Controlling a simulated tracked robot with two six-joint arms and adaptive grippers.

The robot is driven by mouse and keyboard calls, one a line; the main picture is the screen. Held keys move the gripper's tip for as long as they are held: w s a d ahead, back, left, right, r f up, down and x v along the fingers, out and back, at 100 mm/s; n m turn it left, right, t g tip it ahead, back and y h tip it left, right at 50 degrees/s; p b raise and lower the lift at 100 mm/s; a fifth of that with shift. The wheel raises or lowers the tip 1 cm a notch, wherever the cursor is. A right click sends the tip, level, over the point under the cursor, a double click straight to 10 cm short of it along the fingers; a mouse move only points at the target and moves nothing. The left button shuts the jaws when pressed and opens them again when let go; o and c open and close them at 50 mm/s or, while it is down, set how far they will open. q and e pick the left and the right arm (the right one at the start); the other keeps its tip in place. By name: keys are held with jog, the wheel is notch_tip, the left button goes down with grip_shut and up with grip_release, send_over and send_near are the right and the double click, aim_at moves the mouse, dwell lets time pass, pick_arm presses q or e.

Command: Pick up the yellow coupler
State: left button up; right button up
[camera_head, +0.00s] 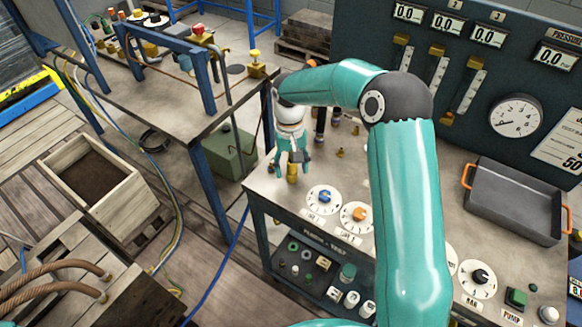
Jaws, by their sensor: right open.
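A small yellow coupler (292,174) stands upright near the left edge of the grey bench top (268,198). My right gripper (290,168), teal with a white wrist, points down over it. Its fingers are open, with one on either side of the coupler. The upper part of the coupler is partly hidden by the gripper, and I cannot tell whether a finger touches it. My left gripper is out of view.
Dials with blue (325,196) and orange (359,214) knobs lie just in front. Small brass fittings (340,154) stand behind. A grey tray (513,200) sits at the right, below the gauge panel (480,80). A green box (231,152) is on the floor at left.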

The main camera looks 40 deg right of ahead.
jog(key=shift+s+f, duration=0.2)
jog(key=shift+f, duration=1.05)
grip_shut()
jog(key=shift+r, duration=0.1)
notch_tip(320, 180, up, 20)
jog(key=shift+b, duration=0.4)
